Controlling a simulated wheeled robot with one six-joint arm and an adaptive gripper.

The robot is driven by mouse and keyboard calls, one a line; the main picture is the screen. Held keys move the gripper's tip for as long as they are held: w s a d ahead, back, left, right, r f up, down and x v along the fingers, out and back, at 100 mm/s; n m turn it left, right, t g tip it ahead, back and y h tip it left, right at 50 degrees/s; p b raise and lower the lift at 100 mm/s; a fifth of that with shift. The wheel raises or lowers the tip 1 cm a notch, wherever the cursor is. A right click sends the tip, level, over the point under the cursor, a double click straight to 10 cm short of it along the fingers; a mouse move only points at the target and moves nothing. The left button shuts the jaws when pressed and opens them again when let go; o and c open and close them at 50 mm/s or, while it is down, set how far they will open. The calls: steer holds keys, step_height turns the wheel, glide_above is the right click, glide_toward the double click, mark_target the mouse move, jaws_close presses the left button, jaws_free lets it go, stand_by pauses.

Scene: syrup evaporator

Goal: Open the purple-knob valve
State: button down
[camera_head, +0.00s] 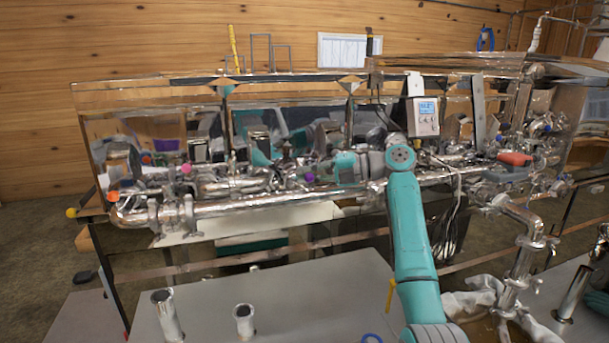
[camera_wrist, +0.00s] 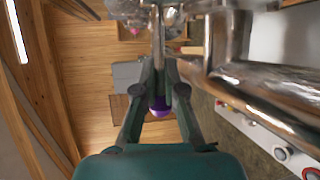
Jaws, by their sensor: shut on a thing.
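The purple knob (camera_head: 309,177) sits at the end of a valve handle, on the front pipework near the middle of the evaporator in the head view. In the wrist view the purple knob (camera_wrist: 157,104) shows between my fingers, nearer the palm than the fingertips. My gripper (camera_head: 322,170) reaches in from the right at the front pipe. In the wrist view my gripper (camera_wrist: 159,62) has its fingers closed in around the thin handle of this valve. The valve body is partly hidden, and I cannot tell the handle's exact angle.
A long shiny pipe (camera_head: 265,205) runs along the front, close to my gripper; the wrist view shows a large pipe on the right. A grey table (camera_head: 290,295) with metal tubes stands in front.

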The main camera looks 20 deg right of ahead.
steer(key=shift+s+f+n+g+y, duration=0.25)
steer(key=shift+n+g+y, duration=0.15)
steer(key=shift+g, duration=0.2)
steer(key=shift+d, duration=0.15)
steer(key=c, duration=1.4)
jaws_free()
steer(key=shift+o, duration=0.3)
steer(key=shift+s+r, duration=0.1)
steer(key=shift+r, duration=0.05)
steer(key=shift+d, duration=0.2)
steer(key=shift+s+d+r, duration=0.1)
steer(key=shift+d+r, duration=0.05)
steer(key=shift+d, duration=0.2)
steer(key=v, duration=1.1)
